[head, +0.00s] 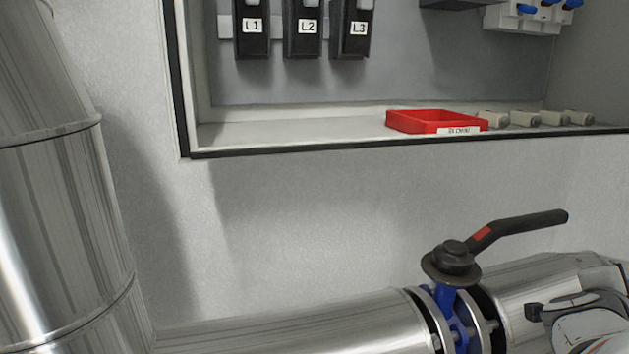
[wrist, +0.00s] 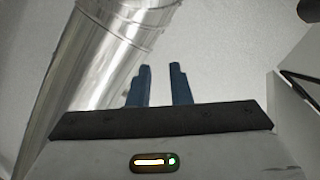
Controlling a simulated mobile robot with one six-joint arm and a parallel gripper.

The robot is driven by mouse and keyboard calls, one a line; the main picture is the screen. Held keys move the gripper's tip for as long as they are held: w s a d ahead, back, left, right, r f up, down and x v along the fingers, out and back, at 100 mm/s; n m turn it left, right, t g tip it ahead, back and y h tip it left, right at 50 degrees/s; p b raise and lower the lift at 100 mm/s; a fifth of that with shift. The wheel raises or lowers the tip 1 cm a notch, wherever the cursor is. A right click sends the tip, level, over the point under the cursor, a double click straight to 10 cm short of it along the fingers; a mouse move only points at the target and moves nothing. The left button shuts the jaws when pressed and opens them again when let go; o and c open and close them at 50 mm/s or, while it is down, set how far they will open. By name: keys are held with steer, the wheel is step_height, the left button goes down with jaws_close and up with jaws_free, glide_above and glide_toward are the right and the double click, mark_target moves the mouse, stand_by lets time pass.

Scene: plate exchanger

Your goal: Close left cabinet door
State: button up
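The wall cabinet (head: 184,100) stands open at the top of the head view, its interior facing me. Its left edge and lower edge have a dark seal. I cannot make out the left door in the head view. In the wrist view, my gripper (wrist: 160,70) shows two blue fingers with a gap between them and nothing in it. A grey panel (wrist: 292,120) with a dark edge shows at the right of the wrist view; I cannot tell whether it is the door or the cabinet body. My gripper's fingers are not visible in the head view.
A large metal pipe (head: 60,200) rises at the left; it also shows in the wrist view (wrist: 110,50). A lower pipe carries a blue valve (head: 455,310) with a black handle (head: 525,224). A red tray (head: 430,121) and black switches (head: 302,30) are inside the cabinet.

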steer(key=shift+w+a+r+n+t+y, duration=0.15)
steer(key=shift+w+a+r+n+t, duration=0.15)
steer(key=shift+w+a, duration=0.25)
steer(key=shift+w+a+r+n+t+y, duration=0.2)
steer(key=shift+w+a+t, duration=0.1)
steer(key=shift+w+a, duration=0.15)
steer(key=shift+a+p, duration=0.1)
steer(key=shift+p, duration=0.2)
